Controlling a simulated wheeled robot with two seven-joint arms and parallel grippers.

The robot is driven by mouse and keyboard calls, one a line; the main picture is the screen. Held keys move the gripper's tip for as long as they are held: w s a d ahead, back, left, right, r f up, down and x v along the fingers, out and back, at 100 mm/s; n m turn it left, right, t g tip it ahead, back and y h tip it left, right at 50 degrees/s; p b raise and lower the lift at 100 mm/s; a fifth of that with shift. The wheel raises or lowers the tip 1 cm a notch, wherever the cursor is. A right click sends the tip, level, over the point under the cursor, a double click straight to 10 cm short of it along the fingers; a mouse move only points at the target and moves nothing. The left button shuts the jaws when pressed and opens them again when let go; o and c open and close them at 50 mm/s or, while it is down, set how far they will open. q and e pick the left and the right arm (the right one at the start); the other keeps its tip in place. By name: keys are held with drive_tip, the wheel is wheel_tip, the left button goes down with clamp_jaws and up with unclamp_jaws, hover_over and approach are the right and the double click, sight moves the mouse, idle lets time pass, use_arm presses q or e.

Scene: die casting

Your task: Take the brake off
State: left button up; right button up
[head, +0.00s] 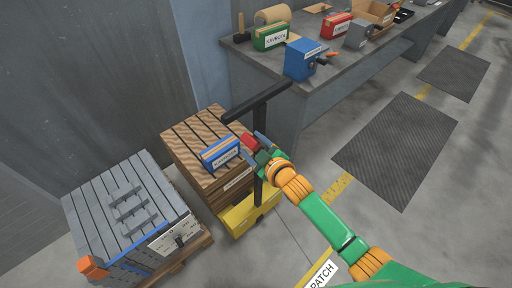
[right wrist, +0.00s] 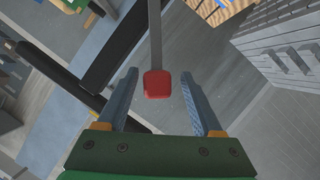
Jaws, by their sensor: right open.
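A red knob (head: 250,141) on the end of a thin grey lever, apparently the brake, shows beside the black T-shaped handle (head: 257,104) of a yellow-based cart (head: 240,216). In the right wrist view the red knob (right wrist: 158,84) lies between the two blue-grey fingers of my right gripper (right wrist: 156,92), with gaps on both sides. My right gripper (head: 257,146) is open and holds nothing. Its fingers partly cover the lever and the handle post in the head view. My left gripper is not in view.
A wooden crate (head: 194,134) carrying a blue box (head: 221,153) stands behind the handle. A grey slatted stack (head: 120,205) on a pallet stands at left. A workbench (head: 350,72) with boxes and tools runs along the back right. The floor at right is clear, with dark mats (head: 397,148).

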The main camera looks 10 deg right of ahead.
drive_tip(key=v, duration=0.6)
drive_tip(key=shift+s, duration=0.1)
drive_tip(key=s+d+f+m+g+h, duration=0.1)
drive_tip(key=s+d+f+m+g, duration=0.15)
drive_tip(key=s+f, duration=0.45)
drive_tip(key=s+d+f+m+g+h, duration=0.2)
drive_tip(key=s+d+f, duration=0.15)
drive_tip(key=f, duration=0.75)
drive_tip(key=s+d+f+m+g+h, duration=0.15)
drive_tip(key=s+d+f, duration=0.25)
drive_tip(key=f, duration=0.4)
drive_tip(key=s+d+f+m+g, duration=0.1)
drive_tip(key=s+f+g, duration=0.2)
drive_tip(key=s, duration=0.8)
drive_tip(key=s+d+f+m+g+h, duration=0.1)
drive_tip(key=s+f+m+g, duration=0.1)
drive_tip(key=s+f, duration=0.4)
drive_tip(key=s+g, duration=0.1)
drive_tip(key=s, duration=0.4)
drive_tip(key=shift+s+d, duration=0.2)
drive_tip(key=shift+d, duration=0.15)
